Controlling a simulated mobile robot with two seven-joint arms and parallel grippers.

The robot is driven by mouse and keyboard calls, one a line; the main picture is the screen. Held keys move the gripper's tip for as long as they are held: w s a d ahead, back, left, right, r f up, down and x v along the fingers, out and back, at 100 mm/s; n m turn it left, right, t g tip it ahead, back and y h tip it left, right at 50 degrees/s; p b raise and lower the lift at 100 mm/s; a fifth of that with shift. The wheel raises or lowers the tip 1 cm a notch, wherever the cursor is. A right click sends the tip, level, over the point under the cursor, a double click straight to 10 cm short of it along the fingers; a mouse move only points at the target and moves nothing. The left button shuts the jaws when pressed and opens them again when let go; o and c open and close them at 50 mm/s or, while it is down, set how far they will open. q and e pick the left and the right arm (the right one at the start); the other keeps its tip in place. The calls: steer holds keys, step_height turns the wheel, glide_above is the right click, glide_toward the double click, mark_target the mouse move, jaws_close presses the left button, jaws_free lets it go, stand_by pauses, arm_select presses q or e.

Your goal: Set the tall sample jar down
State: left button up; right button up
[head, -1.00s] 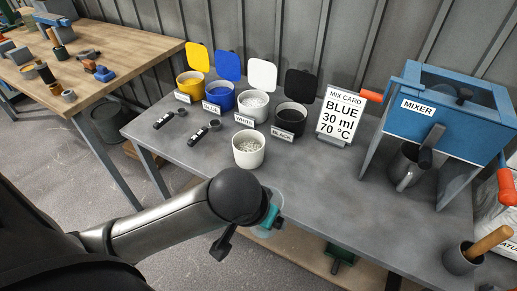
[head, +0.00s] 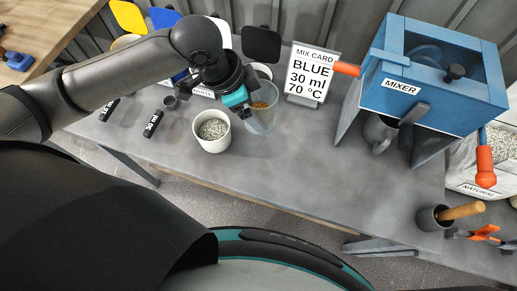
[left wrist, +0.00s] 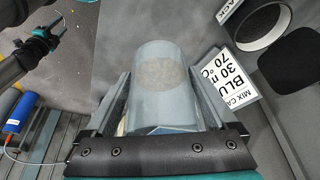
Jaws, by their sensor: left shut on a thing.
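The tall sample jar (head: 263,117) is a clear, see-through tumbler. My left gripper (head: 238,98) is shut on it and holds it roughly upright above or on the grey table, just right of the white cup of pale granules (head: 212,131). I cannot tell whether its base touches the tabletop. A small amber patch shows in or through the jar. In the left wrist view the jar (left wrist: 160,85) sits between the two fingers, with a pale speckled round patch toward its far end.
The mix card (head: 312,75) stands behind and right of the jar. The blue mixer (head: 436,80) with orange handles is farther right. Lidded paint pots are behind my arm. A mortar with a wooden pestle (head: 447,213) is at right. The table's middle (head: 310,150) is clear.

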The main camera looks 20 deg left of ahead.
arm_select(q)
steer(key=shift+f, duration=0.1)
step_height(320, 180, down, 20)
steer(key=b, duration=0.5)
steer(key=shift+r, duration=0.25)
steer(key=o, duration=1.2)
steer(key=shift+f, duration=0.15)
steer(key=shift+o, duration=0.2)
steer(key=p+v, duration=0.3)
steer(key=v, duration=0.9)
steer(key=shift+w, duration=0.1)
